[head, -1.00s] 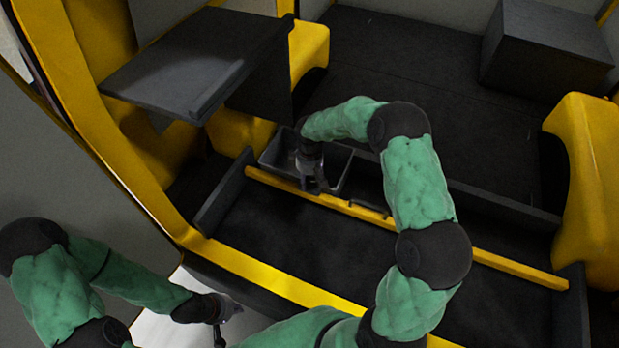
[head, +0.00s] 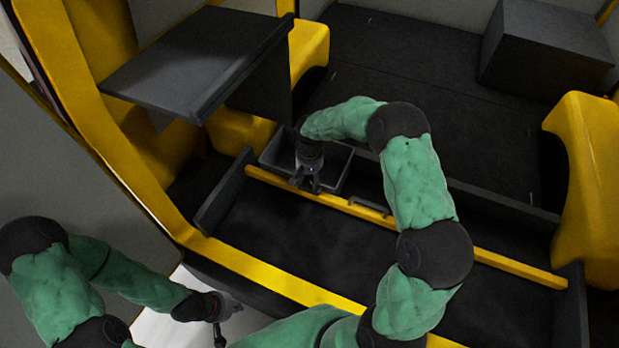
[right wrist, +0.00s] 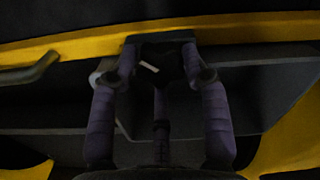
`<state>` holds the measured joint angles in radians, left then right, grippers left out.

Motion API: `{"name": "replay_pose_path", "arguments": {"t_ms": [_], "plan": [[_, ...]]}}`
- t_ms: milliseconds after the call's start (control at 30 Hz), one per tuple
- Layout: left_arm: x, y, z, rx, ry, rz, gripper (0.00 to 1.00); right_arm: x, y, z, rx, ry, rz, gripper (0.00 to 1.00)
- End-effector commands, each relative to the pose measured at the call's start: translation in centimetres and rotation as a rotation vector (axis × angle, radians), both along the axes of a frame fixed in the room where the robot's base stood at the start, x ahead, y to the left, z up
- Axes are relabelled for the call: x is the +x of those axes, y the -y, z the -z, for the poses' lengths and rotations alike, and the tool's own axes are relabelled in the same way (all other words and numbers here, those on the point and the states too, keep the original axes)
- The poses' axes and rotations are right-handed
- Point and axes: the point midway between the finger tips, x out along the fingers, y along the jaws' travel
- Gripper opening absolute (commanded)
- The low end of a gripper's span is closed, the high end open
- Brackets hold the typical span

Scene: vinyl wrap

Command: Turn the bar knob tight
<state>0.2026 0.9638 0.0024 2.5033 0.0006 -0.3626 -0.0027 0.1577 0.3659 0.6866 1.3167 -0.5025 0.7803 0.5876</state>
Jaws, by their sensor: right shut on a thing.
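The bar knob (right wrist: 167,58) is a dark block with a short white mark, seen at the yellow bar (right wrist: 60,45) in the right wrist view. My right gripper (right wrist: 161,70) has its purple-grey fingers on either side of it, shut on it. In the head view this gripper (head: 306,184) reaches down to the left part of the yellow bar (head: 430,236), and the knob is mostly hidden by the fingers there. My left gripper (head: 220,318) hangs low at the left, away from the bar; its fingers are too unclear to judge.
A grey open bin (head: 340,180) sits just behind the bar. A metal handle (head: 370,208) is on the bar right of my right gripper. A dark folding table (head: 195,65) stands at the back left, and a dark box (head: 548,48) at the back right.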

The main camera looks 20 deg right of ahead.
Motion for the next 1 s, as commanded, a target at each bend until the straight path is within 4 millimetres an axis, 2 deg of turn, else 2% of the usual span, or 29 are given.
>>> {"name": "replay_pose_path", "arguments": {"t_ms": [600,1000], "plan": [[0.0,0.0,0.8,0.000,0.000,0.000,0.00,-0.1,-0.1,0.2,0.002,-0.003,0.571,0.14],[0.0,0.0,1.1,0.000,0.000,0.000,0.00,0.0,-0.1,0.2,0.001,-0.002,0.806,0.14]]}}
